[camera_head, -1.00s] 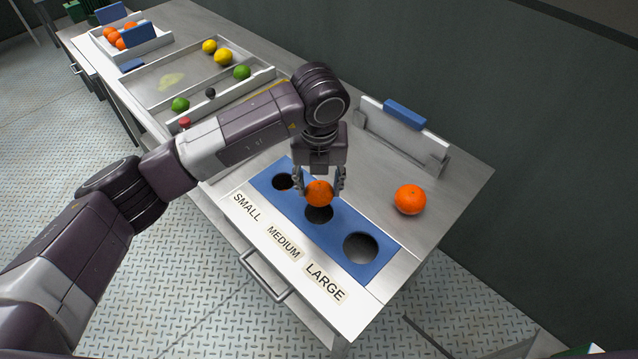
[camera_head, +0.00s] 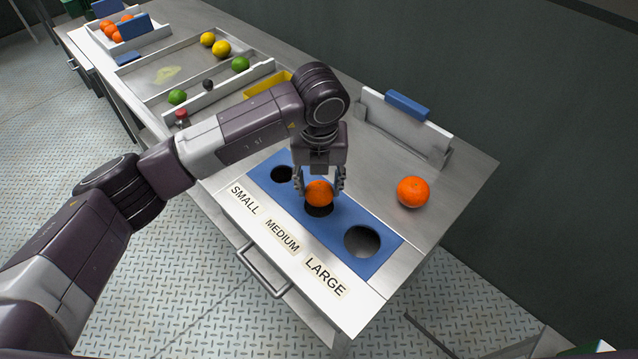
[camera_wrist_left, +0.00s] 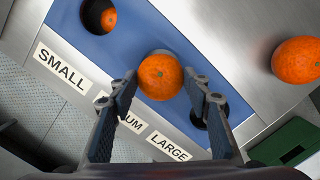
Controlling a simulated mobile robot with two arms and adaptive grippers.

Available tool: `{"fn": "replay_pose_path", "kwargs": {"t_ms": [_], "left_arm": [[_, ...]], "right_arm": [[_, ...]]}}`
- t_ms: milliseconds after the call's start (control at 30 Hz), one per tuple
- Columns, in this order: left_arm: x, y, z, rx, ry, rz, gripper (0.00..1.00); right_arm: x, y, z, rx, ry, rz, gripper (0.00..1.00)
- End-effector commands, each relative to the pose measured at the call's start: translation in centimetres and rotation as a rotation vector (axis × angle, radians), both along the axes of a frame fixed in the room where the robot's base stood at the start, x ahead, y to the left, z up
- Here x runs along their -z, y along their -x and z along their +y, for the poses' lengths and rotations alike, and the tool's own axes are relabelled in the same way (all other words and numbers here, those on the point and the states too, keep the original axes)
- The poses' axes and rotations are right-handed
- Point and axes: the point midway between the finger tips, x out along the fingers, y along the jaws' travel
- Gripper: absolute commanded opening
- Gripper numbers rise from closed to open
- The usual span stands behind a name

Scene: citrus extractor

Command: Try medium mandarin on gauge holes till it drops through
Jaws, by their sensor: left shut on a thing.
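My left gripper (camera_head: 319,187) is shut on an orange mandarin (camera_head: 318,193). It holds it just above the middle hole (camera_head: 319,210) of the blue gauge plate (camera_head: 391,244), beside the MEDIUM label (camera_head: 282,237). The mandarin covers part of that hole; whether it touches the rim cannot be told. The LARGE hole (camera_head: 362,241) looks empty. An orange fruit (camera_wrist_left: 109,19) shows inside the SMALL hole. My right gripper is not in view.
A loose orange mandarin (camera_head: 413,191) lies on the steel table to the right. A white stand with a blue top (camera_head: 407,104) stands behind. A divided tray with lemons and limes (camera_head: 164,72) and a bin of oranges (camera_head: 127,37) are at the back left.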

Motion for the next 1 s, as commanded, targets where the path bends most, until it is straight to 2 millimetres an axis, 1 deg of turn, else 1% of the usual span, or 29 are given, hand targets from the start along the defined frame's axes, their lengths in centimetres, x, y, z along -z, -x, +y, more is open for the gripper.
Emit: {"fn": "replay_pose_path", "kwargs": {"t_ms": [267,300,467,700,800,867,967,1000], "left_arm": [[0.1,0.0,0.0,0.0,0.0,-0.001,0.14],[0.1,0.0,0.0,0.0,0.0,-0.001,0.46],[0.1,0.0,0.0,0.0,0.0,-0.001,0.64],[0.1,0.0,0.0,0.0,0.0,0.0,0.65],[-0.2,0.0,0.0,0.0,0.0,-0.001,0.65],[-0.8,0.0,0.0,0.0,0.001,-0.003,0.65],[-2.3,0.1,0.0,0.0,0.002,-0.005,0.65],[-3.1,0.2,-0.1,0.001,0.002,-0.006,0.65]], "right_arm": [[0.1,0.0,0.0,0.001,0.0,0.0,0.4],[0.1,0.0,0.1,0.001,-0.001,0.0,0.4],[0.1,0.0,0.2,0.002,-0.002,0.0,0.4],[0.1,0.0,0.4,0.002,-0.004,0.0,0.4],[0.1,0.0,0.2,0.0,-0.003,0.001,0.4],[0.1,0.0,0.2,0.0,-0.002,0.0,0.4],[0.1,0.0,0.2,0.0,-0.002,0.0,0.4],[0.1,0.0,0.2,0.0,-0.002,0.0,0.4]]}}
